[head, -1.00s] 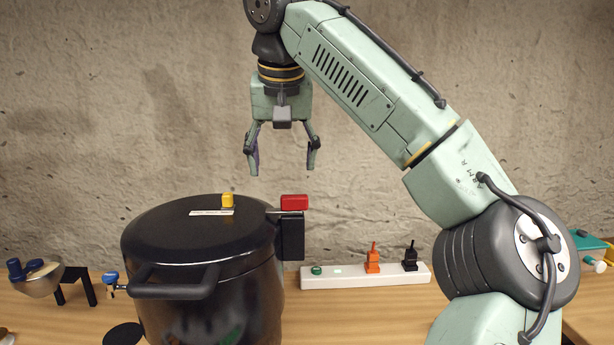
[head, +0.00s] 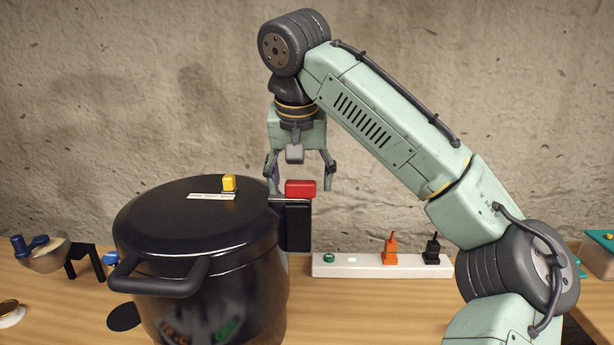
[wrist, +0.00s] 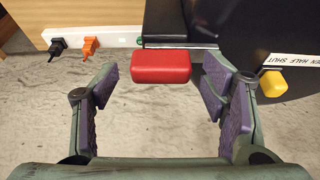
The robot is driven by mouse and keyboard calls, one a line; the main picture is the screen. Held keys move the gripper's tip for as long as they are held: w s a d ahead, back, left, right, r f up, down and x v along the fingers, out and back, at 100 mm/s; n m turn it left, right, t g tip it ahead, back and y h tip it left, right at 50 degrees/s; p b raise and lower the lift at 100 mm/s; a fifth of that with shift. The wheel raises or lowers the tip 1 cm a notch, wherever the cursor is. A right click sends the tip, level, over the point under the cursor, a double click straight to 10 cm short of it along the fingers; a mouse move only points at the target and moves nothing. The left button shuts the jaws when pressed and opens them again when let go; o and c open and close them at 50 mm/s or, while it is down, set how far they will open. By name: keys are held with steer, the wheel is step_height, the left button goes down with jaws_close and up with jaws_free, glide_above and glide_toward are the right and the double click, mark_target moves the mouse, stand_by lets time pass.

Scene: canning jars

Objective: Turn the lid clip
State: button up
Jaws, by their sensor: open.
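A large black pot (head: 205,290) with a black lid (head: 165,215) stands on the bench. A red block (head: 300,188) sits at the end of a thin metal lever at the lid's right edge, above a black bracket (head: 296,228); I take it for the lid clip's handle. My gripper (head: 300,177) points down, open and empty, at the red block. In the wrist view the red block (wrist: 161,68) lies between the spread fingers of my gripper (wrist: 158,84), near their tips, with gaps on both sides. The bracket is partly out of the wrist view.
A yellow knob (head: 229,183) and a white label (head: 211,196) are on the lid. A white power strip (head: 350,265) with orange and black plugs lies behind, right of the pot. The wall is close behind.

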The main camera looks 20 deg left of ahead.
steer(key=shift+f, duration=0.2)
steer(key=c, duration=1.1)
steer(key=shift+c, duration=0.2)
